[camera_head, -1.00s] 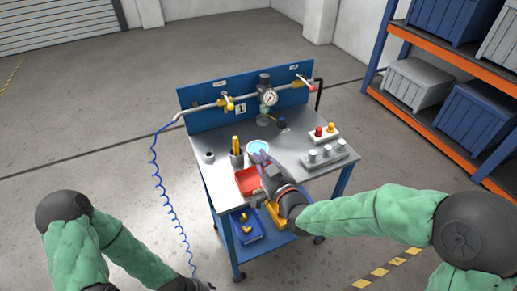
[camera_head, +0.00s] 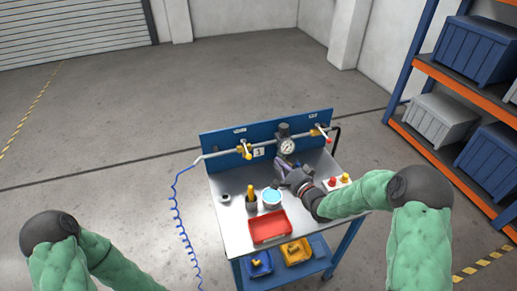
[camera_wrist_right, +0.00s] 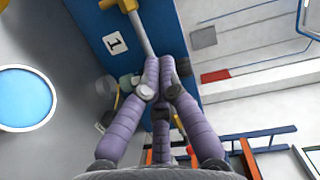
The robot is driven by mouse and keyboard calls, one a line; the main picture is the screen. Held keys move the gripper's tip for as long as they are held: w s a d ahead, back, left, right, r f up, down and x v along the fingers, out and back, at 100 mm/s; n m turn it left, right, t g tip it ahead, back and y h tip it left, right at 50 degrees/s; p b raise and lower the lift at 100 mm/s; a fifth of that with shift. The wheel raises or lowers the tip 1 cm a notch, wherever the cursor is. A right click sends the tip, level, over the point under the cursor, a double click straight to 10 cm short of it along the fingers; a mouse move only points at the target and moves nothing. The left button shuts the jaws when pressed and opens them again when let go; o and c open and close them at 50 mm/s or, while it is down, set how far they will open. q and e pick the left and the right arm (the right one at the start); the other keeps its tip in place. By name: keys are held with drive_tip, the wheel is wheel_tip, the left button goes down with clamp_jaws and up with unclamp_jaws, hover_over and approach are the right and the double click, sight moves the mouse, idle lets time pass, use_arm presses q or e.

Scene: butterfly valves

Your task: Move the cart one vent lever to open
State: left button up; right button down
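Cart one (camera_head: 229,224) has a grey top and a blue back panel with a "1" plate (camera_head: 259,152). The labels above are too small to read. My right gripper (camera_head: 283,166) is just below the gauge, apart from both levers. In the wrist view its purple fingers (camera_wrist_right: 159,66) come together at the tips with nothing seen between them. The pipe and a yellow part (camera_wrist_right: 122,4) show beyond. My left gripper is out of view.
A cyan-topped round container (camera_head: 271,198), a red tray (camera_head: 270,227) and a dark cup with a yellow item (camera_head: 252,197) stand on the cart top. Red and yellow buttons (camera_head: 338,181) are at right. A blue hose (camera_head: 178,215) hangs at left. Shelving (camera_head: 440,160) stands far right.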

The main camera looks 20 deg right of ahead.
sight(246, 149)
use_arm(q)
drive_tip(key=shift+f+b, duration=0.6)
use_arm(e)
drive_tip(key=w+a+f, duration=0.1)
drive_tip(key=w+a, duration=0.5)
drive_tip(key=w, duration=0.3)
drive_tip(key=shift+w+f, duration=0.15)
drive_tip(key=shift+w, duration=0.1)
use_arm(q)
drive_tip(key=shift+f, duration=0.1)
use_arm(e)
drive_tip(key=shift+a, duration=0.25)
